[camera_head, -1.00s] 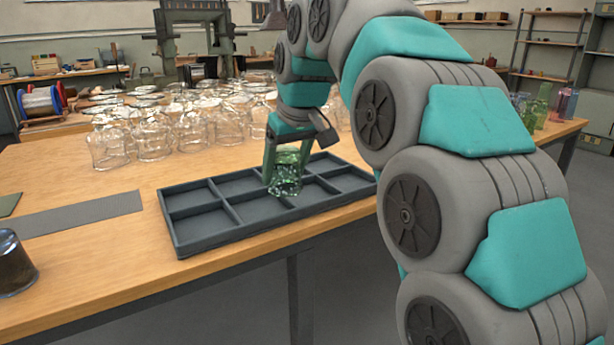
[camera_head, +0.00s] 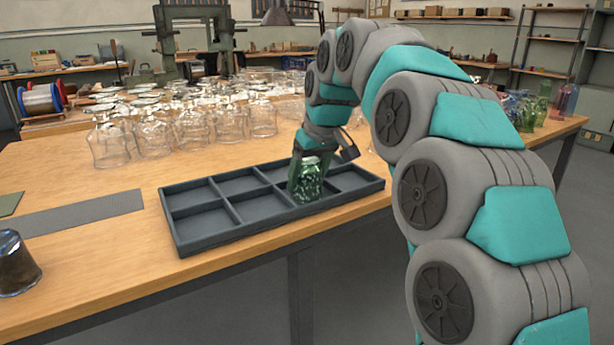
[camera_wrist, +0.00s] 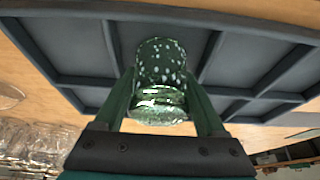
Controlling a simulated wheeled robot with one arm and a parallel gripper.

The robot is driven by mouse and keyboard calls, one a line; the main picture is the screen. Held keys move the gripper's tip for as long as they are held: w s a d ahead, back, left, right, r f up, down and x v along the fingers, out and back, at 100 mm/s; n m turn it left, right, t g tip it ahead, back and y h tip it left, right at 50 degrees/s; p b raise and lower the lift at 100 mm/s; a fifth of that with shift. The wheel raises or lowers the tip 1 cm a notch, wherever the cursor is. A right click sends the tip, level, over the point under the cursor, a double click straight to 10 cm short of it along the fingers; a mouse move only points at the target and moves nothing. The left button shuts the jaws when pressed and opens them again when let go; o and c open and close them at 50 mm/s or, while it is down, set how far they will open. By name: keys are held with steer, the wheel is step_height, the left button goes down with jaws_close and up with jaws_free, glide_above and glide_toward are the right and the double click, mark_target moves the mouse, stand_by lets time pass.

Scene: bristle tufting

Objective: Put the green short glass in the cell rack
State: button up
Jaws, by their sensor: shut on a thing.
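The green short glass (camera_head: 309,181) is speckled and upright. My gripper (camera_head: 306,172) is shut on it, and in the wrist view both fingers (camera_wrist: 160,98) flank the glass (camera_wrist: 162,75). The dark grey cell rack (camera_head: 200,240) lies on the table with two rows of cells. The glass is over the front row, right of the middle, and it covers part of that cell. I cannot tell whether its base touches the cell floor. The rack also shows behind the glass in the wrist view (camera_wrist: 75,83). The other visible cells look empty.
Many clear glasses (camera_head: 155,135) crowd the table behind the rack. Several coloured bottles (camera_head: 540,105) stand at the far right. The wooden table (camera_head: 100,285) is bare around the rack's left front.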

steer(key=shift+f, duration=0.1)
steer(key=o, duration=1.4)
steer(key=shift+c, duration=0.2)
steer(key=shift+r, duration=0.2)
steer(key=v, duration=1.2)
steer(key=shift+f, duration=0.1)
steer(key=s+d+f+m+g+h, duration=0.1)
steer(key=s+d+f, duration=0.4)
steer(key=s+f, duration=0.5)
steer(key=s+d+f+m+g, duration=0.2)
steer(key=s+d+f, duration=0.3)
steer(key=s+f, duration=0.6)
steer(key=s+d+f+m+g+h, duration=0.1)
steer(key=s+d+f, duration=0.4)
steer(key=s+f, duration=0.5)
steer(key=s+m+g, duration=0.1)
steer(key=s+m, duration=0.1)
steer(key=s, duration=0.4)
steer(key=shift+s+f+m+h, duration=0.3)
steer(key=shift+s+f+m, duration=0.1)
